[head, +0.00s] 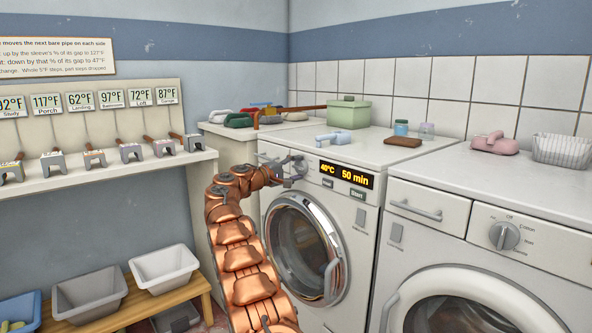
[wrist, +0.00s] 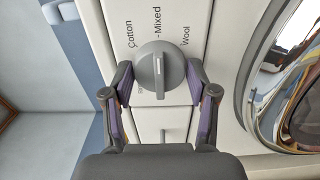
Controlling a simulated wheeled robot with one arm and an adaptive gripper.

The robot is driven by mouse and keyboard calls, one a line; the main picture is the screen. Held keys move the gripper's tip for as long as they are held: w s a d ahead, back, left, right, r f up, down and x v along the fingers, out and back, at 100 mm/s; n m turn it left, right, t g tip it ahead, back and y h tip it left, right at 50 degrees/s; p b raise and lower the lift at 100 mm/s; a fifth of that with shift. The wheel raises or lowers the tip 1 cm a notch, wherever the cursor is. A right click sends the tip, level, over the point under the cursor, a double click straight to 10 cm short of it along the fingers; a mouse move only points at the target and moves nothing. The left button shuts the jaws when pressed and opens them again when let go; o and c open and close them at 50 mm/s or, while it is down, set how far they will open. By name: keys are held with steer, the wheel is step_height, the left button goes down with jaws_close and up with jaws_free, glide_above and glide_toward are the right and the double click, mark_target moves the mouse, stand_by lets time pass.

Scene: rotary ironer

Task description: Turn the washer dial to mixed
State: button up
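The washer (head: 345,215) with the lit display reading 40°C and 50 min stands in the middle of the head view. Its grey round dial (wrist: 161,70) shows in the wrist view, with labels Cotton, Mixed and Wool (wrist: 157,22) beyond it. The dial's raised ridge runs up and down in the picture, roughly in line with Mixed. My gripper (wrist: 160,78) is open, one finger on each side of the dial. The fingers look close to its rim; contact is not clear. In the head view, my gripper (head: 293,168) is at the washer's panel and largely hides the dial.
A second washer (head: 490,240) with its own dial (head: 504,236) stands at the right. A green box (head: 348,113) and other items lie on top.

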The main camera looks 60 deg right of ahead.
steer(key=o, duration=0.4)
steer(key=shift+a, duration=0.15)
steer(key=v, duration=1.1)
steer(key=shift+w+a, duration=0.1)
steer(key=shift+a, duration=0.25)
steer(key=shift+r, duration=0.15)
